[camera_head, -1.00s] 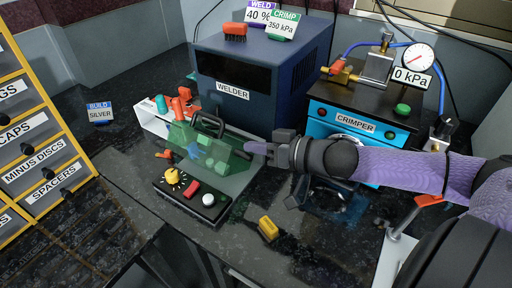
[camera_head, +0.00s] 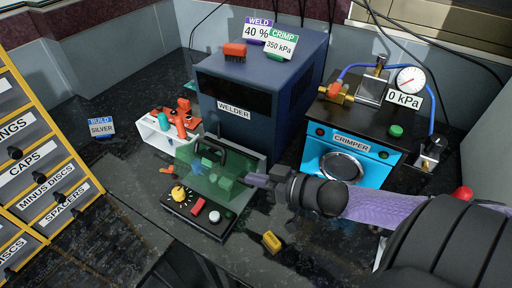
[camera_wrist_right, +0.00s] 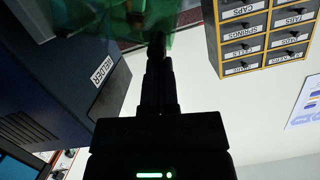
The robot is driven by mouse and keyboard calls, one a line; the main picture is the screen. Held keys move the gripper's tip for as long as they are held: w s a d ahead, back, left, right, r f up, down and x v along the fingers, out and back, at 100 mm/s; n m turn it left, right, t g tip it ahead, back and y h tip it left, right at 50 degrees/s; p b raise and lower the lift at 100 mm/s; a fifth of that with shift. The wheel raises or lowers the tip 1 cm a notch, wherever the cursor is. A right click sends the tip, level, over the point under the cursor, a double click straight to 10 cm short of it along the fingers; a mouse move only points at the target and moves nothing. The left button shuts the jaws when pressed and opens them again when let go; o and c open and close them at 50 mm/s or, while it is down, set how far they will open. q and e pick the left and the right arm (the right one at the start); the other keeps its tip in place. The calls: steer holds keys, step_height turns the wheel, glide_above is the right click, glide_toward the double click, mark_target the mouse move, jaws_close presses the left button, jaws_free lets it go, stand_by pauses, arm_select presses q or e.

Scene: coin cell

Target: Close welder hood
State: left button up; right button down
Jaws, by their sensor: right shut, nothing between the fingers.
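The welder hood (camera_head: 228,168) is a see-through green cover with a black handle (camera_head: 211,148), standing in front of the blue welder (camera_head: 226,85). It looks tilted, and I cannot tell whether it is fully down. It also shows in the wrist view (camera_wrist_right: 105,18). My right gripper (camera_head: 256,180) is shut and empty, its tips at the right edge of the hood. In the wrist view the gripper (camera_wrist_right: 157,45) overlaps the green cover; contact is unclear. My left gripper is out of view.
A white rack of orange tools (camera_head: 157,136) stands left. The blue crimper (camera_head: 344,158) is right. A yellow block (camera_head: 271,241) lies on the dark bench. Labelled drawers (camera_head: 38,165) stand far left.

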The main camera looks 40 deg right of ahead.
mark_target(236, 192)
steer(key=shift+s+a+f+n+p, duration=0.1)
steer(key=shift+a+f+n+p, duration=0.15)
steer(key=shift+f+n, duration=0.2)
steer(key=shift+s+a+f+n+p, duration=0.1)
steer(key=shift+a+f+n+p, duration=0.2)
steer(key=shift+f, duration=0.2)
steer(key=shift+s+a+f+n+h, duration=0.1)
steer(key=shift+a+f+n+h, duration=0.05)
steer(key=shift+f+n+h, duration=0.5)
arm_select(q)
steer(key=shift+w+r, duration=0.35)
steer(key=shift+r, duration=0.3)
arm_select(e)
steer(key=shift+a+f+n+t, duration=0.15)
steer(key=shift+f+n+t, duration=0.25)
steer(key=shift+f+n, duration=0.45)
steer(key=shift+f, duration=0.2)
